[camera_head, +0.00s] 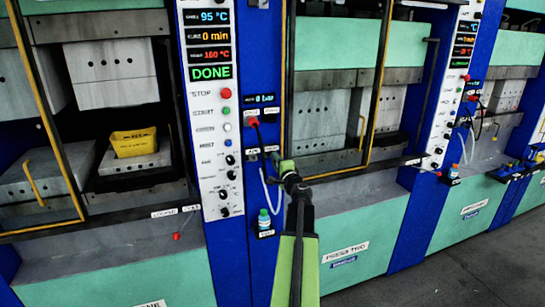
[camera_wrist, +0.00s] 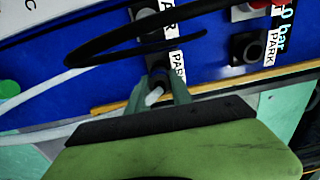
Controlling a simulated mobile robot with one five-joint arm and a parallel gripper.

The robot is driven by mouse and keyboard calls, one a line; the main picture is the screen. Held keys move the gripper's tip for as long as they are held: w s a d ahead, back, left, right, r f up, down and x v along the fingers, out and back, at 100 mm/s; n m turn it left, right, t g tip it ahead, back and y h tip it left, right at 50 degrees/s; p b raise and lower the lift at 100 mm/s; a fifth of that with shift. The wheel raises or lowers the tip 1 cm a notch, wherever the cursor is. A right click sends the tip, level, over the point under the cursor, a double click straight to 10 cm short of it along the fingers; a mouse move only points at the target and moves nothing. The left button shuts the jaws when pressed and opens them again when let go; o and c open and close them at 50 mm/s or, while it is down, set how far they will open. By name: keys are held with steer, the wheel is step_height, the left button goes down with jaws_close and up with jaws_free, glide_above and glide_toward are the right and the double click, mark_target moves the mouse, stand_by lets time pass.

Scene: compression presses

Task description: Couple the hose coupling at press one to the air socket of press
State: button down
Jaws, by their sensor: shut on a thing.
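My gripper (camera_wrist: 165,92) is shut on the hose coupling (camera_wrist: 153,97), a small part with a pale end between the green fingers. The coupling is close in front of the dark lower socket (camera_wrist: 158,72) beside a PARK label; I cannot tell whether it is seated there. The air socket (camera_wrist: 143,11), beside a partly cut-off label reading AIR, lies just above it in the wrist view. In the head view my gripper (camera_head: 284,163) is at the blue column (camera_head: 266,60), and its fingers and the coupling are hard to make out.
A black hose (camera_wrist: 120,44) crosses in front of the panel; a white hose (camera_wrist: 45,90) runs left. Another socket with a PARK label (camera_wrist: 245,47) is to the right. In the head view, a red fitting (camera_head: 253,121) sits below the pressure display (camera_head: 260,99). A yellow tray (camera_head: 133,143) stands inside the left press.

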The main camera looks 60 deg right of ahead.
steer(key=shift+s+a, duration=0.4)
steer(key=shift+s, duration=0.1)
steer(key=shift+s+a, duration=0.35)
steer(key=shift+s, duration=0.2)
steer(key=v, duration=0.4)
stand_by(0.7)
